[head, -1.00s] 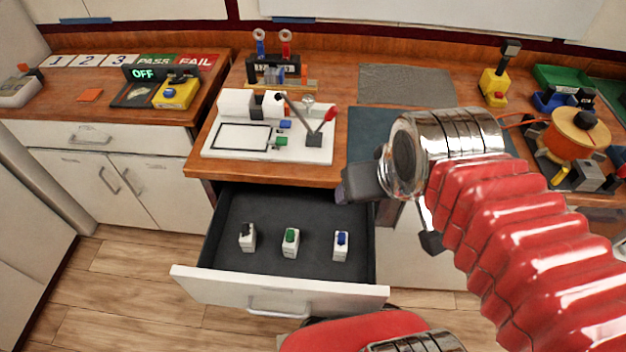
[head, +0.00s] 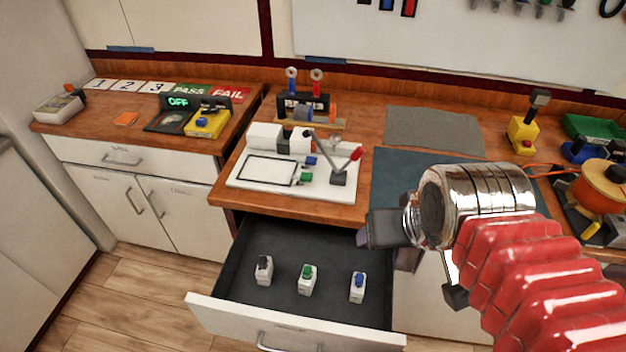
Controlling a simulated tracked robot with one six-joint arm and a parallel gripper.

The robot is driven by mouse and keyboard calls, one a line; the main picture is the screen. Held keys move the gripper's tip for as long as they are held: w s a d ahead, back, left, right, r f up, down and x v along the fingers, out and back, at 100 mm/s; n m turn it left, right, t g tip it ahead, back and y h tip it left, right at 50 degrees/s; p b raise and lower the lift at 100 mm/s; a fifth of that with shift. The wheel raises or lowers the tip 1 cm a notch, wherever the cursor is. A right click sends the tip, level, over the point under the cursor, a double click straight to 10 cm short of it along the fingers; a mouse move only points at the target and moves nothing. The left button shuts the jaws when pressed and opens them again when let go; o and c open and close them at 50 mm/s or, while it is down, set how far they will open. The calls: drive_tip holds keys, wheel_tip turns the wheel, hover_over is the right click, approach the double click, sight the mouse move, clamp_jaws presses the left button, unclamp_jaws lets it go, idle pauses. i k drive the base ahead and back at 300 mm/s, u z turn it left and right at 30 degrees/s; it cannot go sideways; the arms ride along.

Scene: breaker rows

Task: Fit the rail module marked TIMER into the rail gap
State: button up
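Three small white modules stand apart in the open drawer (head: 240,262): one with a black top (head: 264,270), one with a green top (head: 307,280), one with a blue top (head: 358,287). I cannot read any TIMER marking on them. I cannot make out the rail gap clearly. My gripper (head: 364,235) is above the drawer's right side, apart from the modules. Its fingers are seen side-on, so their opening is unclear.
A lever with a red knob (head: 356,153) rises from the board's right side. The counter edge (head: 290,208) overhangs the drawer's back. A dark mat (head: 400,175) lies right of the board. A yellow device (head: 207,122) stands on the left counter.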

sight(267, 163)
drive_tip(key=z, duration=0.05)
drive_tip(key=k, duration=0.5)
drive_tip(key=u, duration=1.1)
drive_tip(key=i, duration=0.6)
drive_tip(key=u, duration=0.05)
